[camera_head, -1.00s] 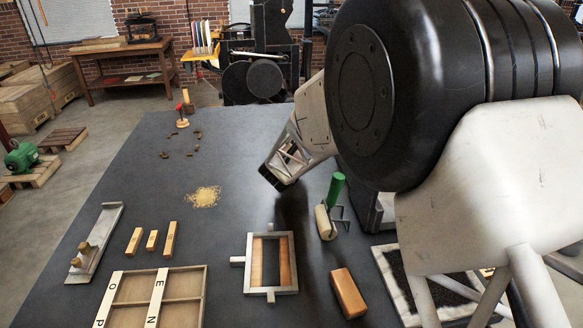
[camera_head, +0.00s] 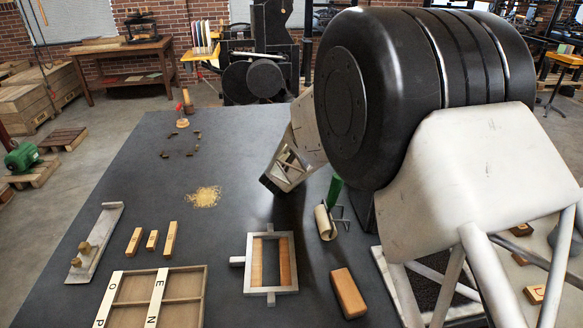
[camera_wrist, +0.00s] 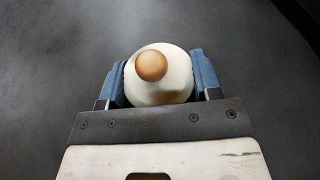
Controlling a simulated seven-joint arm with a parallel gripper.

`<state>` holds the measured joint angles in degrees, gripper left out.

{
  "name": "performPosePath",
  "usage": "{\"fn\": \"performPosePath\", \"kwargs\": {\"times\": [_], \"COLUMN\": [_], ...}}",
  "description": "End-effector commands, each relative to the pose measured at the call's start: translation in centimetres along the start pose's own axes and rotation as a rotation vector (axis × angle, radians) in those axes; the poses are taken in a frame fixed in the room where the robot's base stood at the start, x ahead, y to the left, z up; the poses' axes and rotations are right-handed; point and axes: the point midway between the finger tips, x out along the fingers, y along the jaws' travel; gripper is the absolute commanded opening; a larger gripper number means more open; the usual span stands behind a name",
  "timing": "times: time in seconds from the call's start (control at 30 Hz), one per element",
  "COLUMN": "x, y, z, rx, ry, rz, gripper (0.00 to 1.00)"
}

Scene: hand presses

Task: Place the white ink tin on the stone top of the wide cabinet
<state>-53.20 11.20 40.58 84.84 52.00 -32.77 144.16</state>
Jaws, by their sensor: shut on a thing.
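In the wrist view my gripper (camera_wrist: 158,78) is shut on the white ink tin (camera_wrist: 160,92), a rounded white body with a brown ball-shaped knob on top. A blue finger presses each side of it. Plain dark grey surface shows behind it; the gap to that surface cannot be judged. In the head view my arm hides most of the right side, and neither the fingers nor the tin can be made out. A broad dark grey top (camera_head: 130,200), perhaps the stone top, fills the middle of that view; its cabinet body is hidden.
On the dark top lie a metal frame (camera_head: 271,291), a wooden block (camera_head: 348,293), a roller (camera_head: 325,222), a type tray (camera_head: 183,286), several small wood pieces (camera_head: 152,240) and yellowish crumbs (camera_head: 203,197). A red-handled stamp (camera_head: 182,122) stands farther back. Bare room lies around the crumbs.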

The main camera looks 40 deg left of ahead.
Motion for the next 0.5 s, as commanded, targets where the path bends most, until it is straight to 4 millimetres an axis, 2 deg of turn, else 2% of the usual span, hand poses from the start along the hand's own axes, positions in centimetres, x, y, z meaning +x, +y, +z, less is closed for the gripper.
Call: {"fn": "performPosePath", "kwargs": {"times": [0.27,0.3,0.47,0.5], "x": [0.08,0.1,0.09,0.09], "y": [0.0,-0.01,-0.01,-0.01], "z": [-0.18,-0.29,-0.25,-0.25], "rx": [0.0,0.0,0.0,0.0], "ry": [0.0,0.001,0.001,0.001], "rz": [0.0,0.0,0.0,0.0], "gripper": [0.26,0.59,0.83,0.83]}}
